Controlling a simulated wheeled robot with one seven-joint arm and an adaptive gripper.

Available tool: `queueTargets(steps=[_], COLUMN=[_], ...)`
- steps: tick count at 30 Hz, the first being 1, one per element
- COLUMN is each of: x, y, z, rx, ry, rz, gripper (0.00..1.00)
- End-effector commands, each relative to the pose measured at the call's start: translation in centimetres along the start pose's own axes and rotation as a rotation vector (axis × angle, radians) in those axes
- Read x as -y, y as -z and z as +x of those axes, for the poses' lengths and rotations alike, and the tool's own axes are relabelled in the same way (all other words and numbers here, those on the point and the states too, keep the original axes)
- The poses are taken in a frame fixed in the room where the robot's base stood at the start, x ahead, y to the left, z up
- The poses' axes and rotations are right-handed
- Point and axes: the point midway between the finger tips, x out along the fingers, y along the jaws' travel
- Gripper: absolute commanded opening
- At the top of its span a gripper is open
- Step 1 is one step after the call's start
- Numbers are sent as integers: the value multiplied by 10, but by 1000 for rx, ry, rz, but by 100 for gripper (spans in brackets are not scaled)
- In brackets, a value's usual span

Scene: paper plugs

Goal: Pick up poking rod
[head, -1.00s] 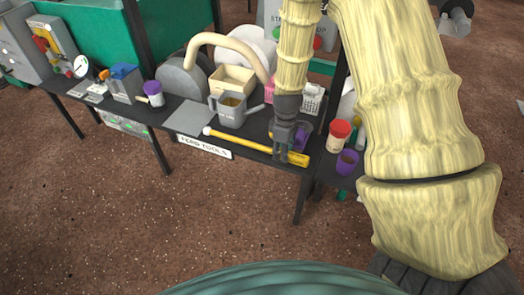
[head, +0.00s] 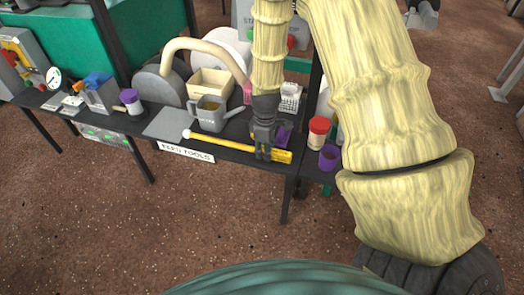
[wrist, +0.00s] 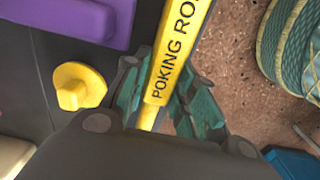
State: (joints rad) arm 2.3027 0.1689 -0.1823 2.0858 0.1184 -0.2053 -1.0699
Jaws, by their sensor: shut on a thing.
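The poking rod (head: 225,147) is a yellow stick with a white round tip at its left end and a thicker yellow handle at its right. It lies along the front edge of the dark table, above the "FEED TOOLS" label. My gripper (head: 264,152) points down over the rod near the handle. In the wrist view the rod (wrist: 178,45), lettered "POKING RO…", passes between the teal-padded fingers of my gripper (wrist: 157,108), which are shut on it. The rod seems at table height; I cannot tell whether it is lifted.
A grey watering can (head: 208,113) stands just behind the rod, with a beige box (head: 210,84) further back. A purple item (wrist: 75,20) and a yellow knob (wrist: 77,88) are close beside my gripper. A red-lidded jar (head: 318,131) and purple cup (head: 329,158) stand to the right.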

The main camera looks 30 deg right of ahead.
Motion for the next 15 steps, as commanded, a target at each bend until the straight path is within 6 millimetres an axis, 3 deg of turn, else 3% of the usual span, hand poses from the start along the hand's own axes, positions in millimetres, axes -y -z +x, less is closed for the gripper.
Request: queueTargets(steps=[4, 15], x=[0, 79], y=[1, -37], z=[-29, -32], rx=[-1, 2], ry=[-1, 4], rz=[-1, 0], gripper=[3, 3])
